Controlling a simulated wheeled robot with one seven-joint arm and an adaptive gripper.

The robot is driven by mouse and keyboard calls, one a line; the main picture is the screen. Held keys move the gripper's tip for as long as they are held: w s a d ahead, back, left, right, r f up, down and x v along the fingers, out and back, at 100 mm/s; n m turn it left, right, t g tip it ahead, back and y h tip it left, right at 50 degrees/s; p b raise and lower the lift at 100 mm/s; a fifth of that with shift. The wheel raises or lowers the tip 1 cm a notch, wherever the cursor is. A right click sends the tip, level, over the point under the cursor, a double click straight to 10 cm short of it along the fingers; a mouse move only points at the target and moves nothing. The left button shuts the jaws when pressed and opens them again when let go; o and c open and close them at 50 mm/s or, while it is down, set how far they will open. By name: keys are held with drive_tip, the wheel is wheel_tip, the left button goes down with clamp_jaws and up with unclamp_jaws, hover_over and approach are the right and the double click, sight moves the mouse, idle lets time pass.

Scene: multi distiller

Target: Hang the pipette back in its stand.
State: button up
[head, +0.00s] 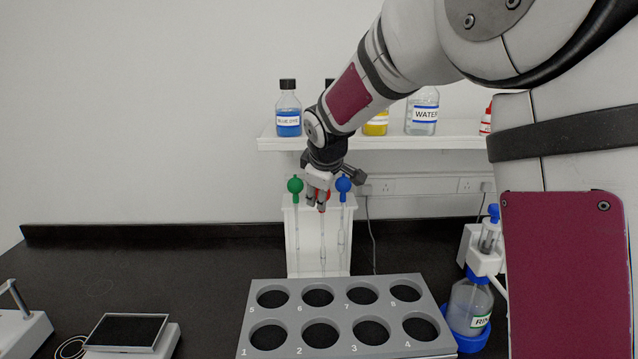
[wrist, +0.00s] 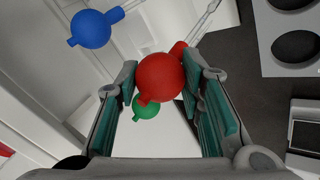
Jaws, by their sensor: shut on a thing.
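The pipette with a red bulb (wrist: 160,77) sits between the teal finger pads of my gripper (head: 318,200). In the head view its clear tube (head: 322,232) hangs roughly upright from my gripper, and the fingers hide most of the bulb. The white pipette stand (head: 308,226) is directly behind it. The tube is in line with the stand's middle, between the green-bulb pipette (head: 295,186) and the blue-bulb pipette (head: 343,185). I cannot tell whether the red pipette rests in the stand or hangs in front of it.
A grey rack (head: 340,311) with numbered holes lies in front of the stand. A rinse bottle (head: 468,305) stands to the right, a scale (head: 127,332) to the left. A shelf (head: 400,143) with bottles is above and behind. Black bench is clear left of the stand.

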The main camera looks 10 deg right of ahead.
drive_tip(key=w+d+f+p, duration=0.1)
drive_tip(key=w, duration=0.7)
drive_tip(key=shift+d, duration=0.15)
drive_tip(key=shift+f, duration=0.15)
